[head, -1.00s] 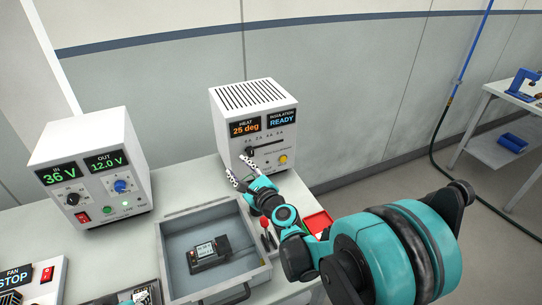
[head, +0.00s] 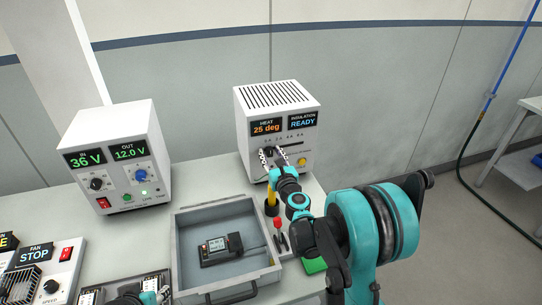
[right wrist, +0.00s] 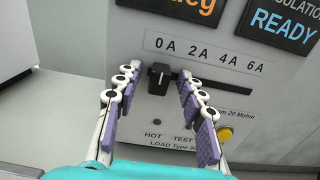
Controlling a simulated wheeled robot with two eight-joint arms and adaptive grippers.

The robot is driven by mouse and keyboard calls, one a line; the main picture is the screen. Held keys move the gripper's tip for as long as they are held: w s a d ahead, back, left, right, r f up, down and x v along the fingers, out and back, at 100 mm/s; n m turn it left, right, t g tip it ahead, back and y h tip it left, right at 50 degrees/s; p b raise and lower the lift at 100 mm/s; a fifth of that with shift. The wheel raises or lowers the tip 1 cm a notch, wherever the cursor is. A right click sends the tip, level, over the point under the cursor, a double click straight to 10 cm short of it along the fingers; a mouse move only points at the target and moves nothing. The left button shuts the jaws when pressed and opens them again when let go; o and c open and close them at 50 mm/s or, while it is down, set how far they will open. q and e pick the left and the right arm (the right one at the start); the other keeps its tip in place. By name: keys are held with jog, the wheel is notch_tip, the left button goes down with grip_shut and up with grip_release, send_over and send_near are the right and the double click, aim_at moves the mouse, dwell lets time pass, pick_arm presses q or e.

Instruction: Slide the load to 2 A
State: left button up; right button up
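The white load box (head: 246,135) stands at the back right of the bench, with a HEAT 25 deg display and an INSULATION READY display. Its black slider knob (right wrist: 159,78) sits at the left end of a dark slot, under the 0 A mark; the 2 A mark (right wrist: 199,53) is to its right. My right gripper (right wrist: 158,72) is open, one finger on each side of the knob, with gaps showing. It also shows at the box front in the head view (head: 275,153). Of my left arm only a small teal part shows at the bottom edge; its fingers are not clear.
A yellow button (right wrist: 225,134) is right of the right finger. A grey open tray (head: 183,255) holding a black module (head: 220,249) lies in front of the box. A power supply (head: 125,150) reading 36 V and 12.0 V stands left. A fan panel (head: 60,262) is at front left.

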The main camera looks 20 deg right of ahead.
grip_shut()
jog(key=d, duration=0.4)
grip_release()
jog(key=shift+w, duration=0.1)
jog(key=s, duration=1.2)
jog(key=shift+d, duration=0.15)
